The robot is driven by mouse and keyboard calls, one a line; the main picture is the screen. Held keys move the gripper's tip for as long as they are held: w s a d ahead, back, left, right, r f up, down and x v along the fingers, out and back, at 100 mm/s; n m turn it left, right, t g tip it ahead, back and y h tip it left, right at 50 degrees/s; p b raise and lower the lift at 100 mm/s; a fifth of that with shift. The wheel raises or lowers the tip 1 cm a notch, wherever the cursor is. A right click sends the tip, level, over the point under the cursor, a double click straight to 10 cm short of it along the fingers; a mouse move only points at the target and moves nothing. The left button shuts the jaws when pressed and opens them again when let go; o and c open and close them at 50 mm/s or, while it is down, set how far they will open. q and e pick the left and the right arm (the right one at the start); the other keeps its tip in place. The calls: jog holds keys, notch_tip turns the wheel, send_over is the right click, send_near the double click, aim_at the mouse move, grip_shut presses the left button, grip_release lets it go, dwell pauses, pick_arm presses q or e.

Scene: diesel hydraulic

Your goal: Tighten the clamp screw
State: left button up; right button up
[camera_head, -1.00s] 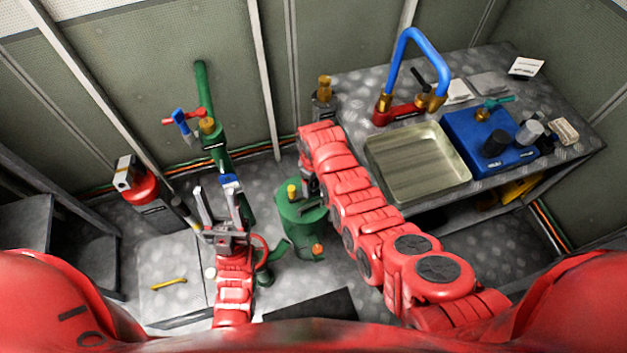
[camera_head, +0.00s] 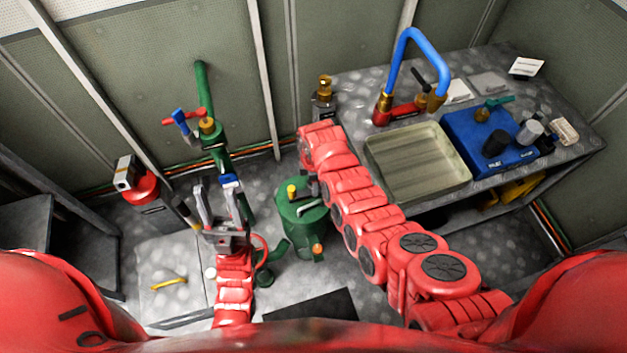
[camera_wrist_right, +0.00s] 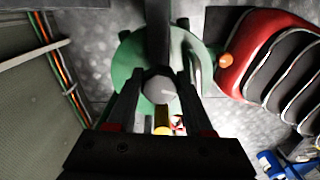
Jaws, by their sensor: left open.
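I cannot pick out the clamp screw for certain. In the head view a green drum (camera_head: 300,228) with a yellow cap (camera_head: 291,191) stands on the floor. My left gripper (camera_head: 216,192) is open, left of the drum and beside the lower green pipe and a blue-topped part (camera_head: 230,181). I cannot see anything between its fingers. My right arm reaches down over the drum, and its gripper is mostly hidden there. In the right wrist view a grey round knob (camera_wrist_right: 160,86) lies between the fingers of my right gripper (camera_wrist_right: 160,78), over the drum. Contact is unclear.
A green standpipe (camera_head: 202,90) with a red and blue valve (camera_head: 183,122) rises along the wall. A red extinguisher (camera_head: 144,190) stands left. The bench (camera_head: 350,88) at right carries a metal tray (camera_head: 420,190), a blue box (camera_head: 480,150) and a blue hose. A yellow handle (camera_head: 168,284) lies front left.

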grip_shut()
jog(key=m, duration=1.2)
jog(key=shift+m, duration=0.3)
jog(key=o, duration=1.1)
grip_release()
jog(key=shift+c, duration=0.2)
jog(key=shift+r, duration=0.1)
